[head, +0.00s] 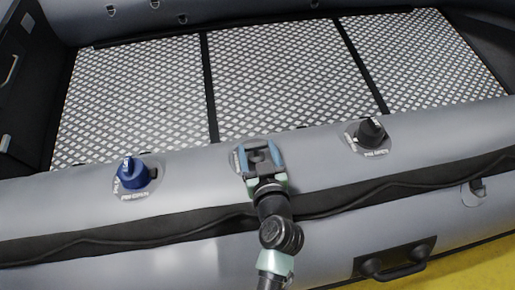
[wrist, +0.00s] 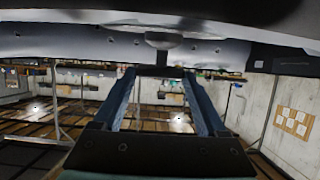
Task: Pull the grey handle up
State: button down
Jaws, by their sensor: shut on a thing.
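My gripper (head: 259,151) is over the middle round patch on the grey boat tube, between a blue valve knob and a black one. Its blue fingers are a width apart and shut on the grey handle (head: 260,157), which shows only as a small dark grey piece between them. The fingers hide most of it. In the wrist view, my gripper (wrist: 160,74) reaches toward the tube, with a dark bar between its fingertips. I cannot tell there how far up the handle is.
The blue knob (head: 134,174) stands left and the black knob (head: 370,132) right on the same tube (head: 200,183). Behind it lies the patterned boat floor (head: 290,75). A black carry handle (head: 396,261) is on the outer side at the lower right.

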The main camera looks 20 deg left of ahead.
jog(key=r, duration=0.1)
jog(key=r+p, duration=0.1)
jog(key=r, duration=0.1)
jog(key=shift+w+a+p, duration=0.15)
jog(key=shift+w+p, duration=0.1)
jog(key=shift+p, duration=0.05)
grip_release()
jog(key=shift+f, duration=0.1)
jog(key=shift+s, duration=0.1)
jog(key=shift+s+d, duration=0.2)
jog(key=shift+s, duration=0.05)
jog(key=p+v, duration=0.1)
jog(key=v, duration=1.1)
